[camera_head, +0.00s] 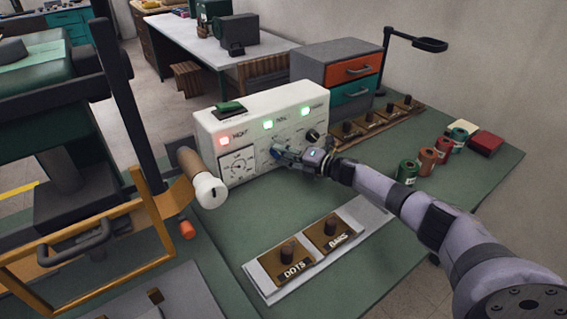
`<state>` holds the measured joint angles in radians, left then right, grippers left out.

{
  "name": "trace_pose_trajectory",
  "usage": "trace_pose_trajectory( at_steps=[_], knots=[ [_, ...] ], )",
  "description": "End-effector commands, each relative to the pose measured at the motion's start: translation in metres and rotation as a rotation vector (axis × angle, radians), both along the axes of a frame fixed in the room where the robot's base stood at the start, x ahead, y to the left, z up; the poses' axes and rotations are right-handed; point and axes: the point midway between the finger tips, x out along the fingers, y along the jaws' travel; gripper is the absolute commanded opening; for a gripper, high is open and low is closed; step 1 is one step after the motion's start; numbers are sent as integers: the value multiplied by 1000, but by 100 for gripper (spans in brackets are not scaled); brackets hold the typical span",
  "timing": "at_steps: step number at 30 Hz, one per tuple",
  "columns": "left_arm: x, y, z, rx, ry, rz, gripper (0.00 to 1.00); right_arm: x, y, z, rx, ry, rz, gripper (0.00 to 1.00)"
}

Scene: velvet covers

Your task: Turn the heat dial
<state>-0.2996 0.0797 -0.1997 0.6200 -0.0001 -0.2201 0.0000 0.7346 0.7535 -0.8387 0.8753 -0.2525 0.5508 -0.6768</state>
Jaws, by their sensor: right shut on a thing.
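A white control box (209,133) stands on the green bench top. Its front has a red light (224,141) under a label that seems to read HEAT, and two green lights farther right. Below the red light is a square white scale plate (238,163). A dark round knob (312,135) sits at the right of the front. My right gripper (283,154) is at the middle of the front, between plate and dark knob, shut on a small control there. The fingers mostly hide that control, so I cannot tell which dial it is. My left gripper is out of view.
A press with a wooden frame (110,215) and a white-ended roller (209,190) stands at left. DOTS and BARS stamp blocks (283,268) lie on a white tray in front. Spools (427,161) and a drawer unit (340,70) are at right and behind.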

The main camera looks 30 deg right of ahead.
Motion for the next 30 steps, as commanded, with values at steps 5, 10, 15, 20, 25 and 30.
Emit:
trace_pose_trajectory(
  at_steps=[5,10,15,20,25,30],
  knots=[
    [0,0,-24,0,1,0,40,1,-2,-5,148,18,-4,6],
    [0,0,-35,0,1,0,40,1,-2,-5,259,35,-4,6],
    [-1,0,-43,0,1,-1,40,1,-2,-5,334,46,-5,6],
    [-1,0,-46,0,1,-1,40,1,-2,-4,376,52,-5,6],
    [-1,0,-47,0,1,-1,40,1,-2,-3,392,54,-5,6],
    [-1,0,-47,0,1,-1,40,1,-2,-2,394,54,-5,6]
  ],
)
